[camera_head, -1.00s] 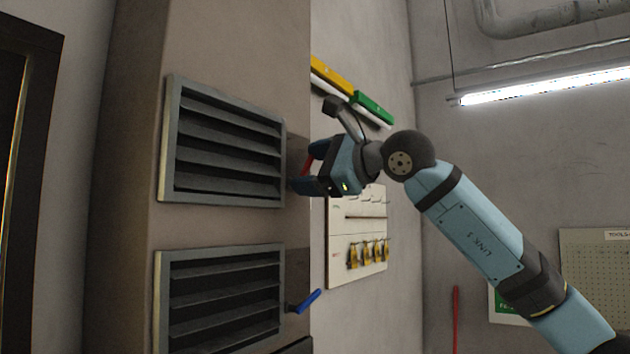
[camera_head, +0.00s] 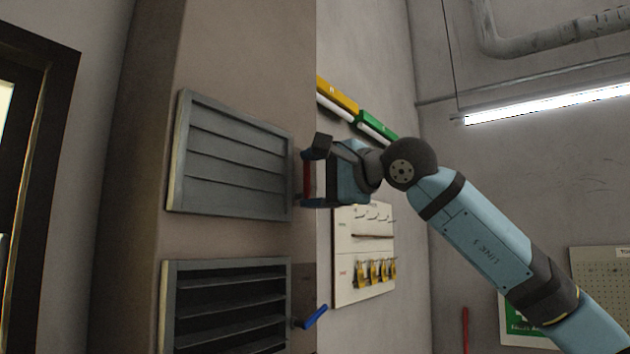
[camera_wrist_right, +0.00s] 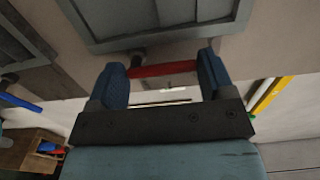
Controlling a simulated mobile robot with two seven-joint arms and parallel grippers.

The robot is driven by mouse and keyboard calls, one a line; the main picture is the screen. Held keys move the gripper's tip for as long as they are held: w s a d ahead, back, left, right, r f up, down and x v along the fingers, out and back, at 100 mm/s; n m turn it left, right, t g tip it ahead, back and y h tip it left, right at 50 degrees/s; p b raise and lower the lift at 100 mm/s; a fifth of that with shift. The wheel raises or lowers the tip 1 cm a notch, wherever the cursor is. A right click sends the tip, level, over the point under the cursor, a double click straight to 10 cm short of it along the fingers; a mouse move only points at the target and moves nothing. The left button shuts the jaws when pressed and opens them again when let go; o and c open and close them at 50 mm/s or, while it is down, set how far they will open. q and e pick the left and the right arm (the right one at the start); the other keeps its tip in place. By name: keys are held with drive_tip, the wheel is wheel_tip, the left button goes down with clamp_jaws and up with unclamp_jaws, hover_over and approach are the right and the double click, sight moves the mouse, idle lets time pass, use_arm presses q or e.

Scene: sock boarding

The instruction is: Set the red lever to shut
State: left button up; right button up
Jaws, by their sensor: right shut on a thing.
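The red lever (camera_head: 307,174) stands upright at the right side of the upper louvre vent (camera_head: 230,160). That vent's slats lie flat and closed. My right gripper (camera_head: 308,180) is shut on the red lever. In the right wrist view, the red lever (camera_wrist_right: 163,69) lies between the two blue-padded fingers of the right gripper (camera_wrist_right: 164,76), with the vent frame (camera_wrist_right: 160,38) just beyond. My left gripper is in neither view.
A lower vent (camera_head: 228,304) has open slats, with a blue lever (camera_head: 315,317) beside it. To the right, a board with yellow tags (camera_head: 362,240) hangs on the wall below yellow and green bars (camera_head: 378,127). A wooden box (camera_wrist_right: 32,148) shows in the wrist view.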

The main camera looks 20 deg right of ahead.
drive_tip(key=shift+r, duration=0.15)
drive_tip(key=o, duration=0.9)
drive_tip(key=shift+s+d+f+b, duration=0.2)
drive_tip(key=shift+s+d+b, duration=0.1)
drive_tip(key=shift+s, duration=0.15)
drive_tip(key=b+v, duration=0.3)
drive_tip(key=v, duration=1)
drive_tip(key=shift+w+a, duration=0.1)
